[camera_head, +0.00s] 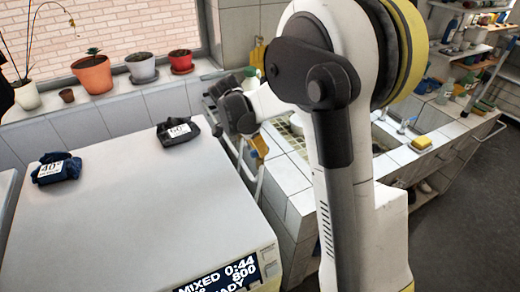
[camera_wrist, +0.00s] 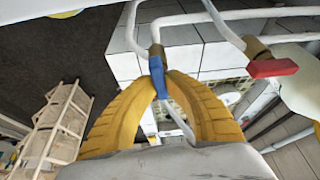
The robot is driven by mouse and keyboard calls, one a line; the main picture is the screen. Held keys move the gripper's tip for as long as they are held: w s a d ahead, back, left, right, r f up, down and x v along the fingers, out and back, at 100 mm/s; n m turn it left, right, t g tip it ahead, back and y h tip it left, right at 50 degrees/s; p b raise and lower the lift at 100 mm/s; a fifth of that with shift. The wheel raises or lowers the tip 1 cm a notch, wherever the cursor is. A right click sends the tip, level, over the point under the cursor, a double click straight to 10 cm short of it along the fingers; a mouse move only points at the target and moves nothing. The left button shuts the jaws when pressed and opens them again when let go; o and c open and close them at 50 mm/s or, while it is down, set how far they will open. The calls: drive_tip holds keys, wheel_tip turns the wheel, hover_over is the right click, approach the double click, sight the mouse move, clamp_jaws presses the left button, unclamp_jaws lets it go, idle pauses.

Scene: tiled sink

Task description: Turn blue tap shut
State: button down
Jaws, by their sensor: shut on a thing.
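The blue tap (camera_wrist: 158,72) is a blue lever on a brass fitting in a white pipe, in the wrist view. My gripper (camera_wrist: 164,84) has two yellow fingers that meet around the blue lever and are shut on it. A red tap (camera_wrist: 274,68) sits on another brass fitting to the right, apart from my fingers. In the head view my gripper (camera_head: 260,146) shows only as a small yellow patch beside the tiled counter, and the blue tap cannot be made out.
White pipes (camera_wrist: 190,20) run close above and beside the fingers. A white machine (camera_head: 120,215) with two dark folded cloths stands left in the head view. Potted plants (camera_head: 92,75) line the windowsill. A tiled sink counter (camera_head: 410,155) lies right, with open floor beyond.

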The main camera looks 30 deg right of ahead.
drive_tip(key=shift+m, duration=0.6)
drive_tip(key=c, duration=1.4)
unclamp_jaws()
drive_tip(key=v, duration=1.2)
drive_tip(key=shift+w, duration=0.2)
drive_tip(key=s+a+f+n+t+y+b, duration=0.1)
drive_tip(key=s+a+n+t, duration=0.1)
drive_tip(key=s+n, duration=0.4)
drive_tip(key=s+a+f+n+t+y+b, duration=0.2)
drive_tip(key=s+n, duration=0.4)
drive_tip(key=s, duration=0.2)
drive_tip(key=s+a+f+n+t+y+b, duration=0.1)
drive_tip(key=s+a+f+n+t, duration=0.1)
drive_tip(key=s+n, duration=0.4)
drive_tip(key=shift+s+a+f+t+y+b, duration=0.1)
drive_tip(key=shift+s+a+t+y+b, duration=0.15)
drive_tip(key=shift+s, duration=0.2)
drive_tip(key=shift+s+a+f+t+y+b, duration=0.1)
drive_tip(key=shift+s+a+t, duration=0.05)
drive_tip(key=shift+s+a, duration=0.3)
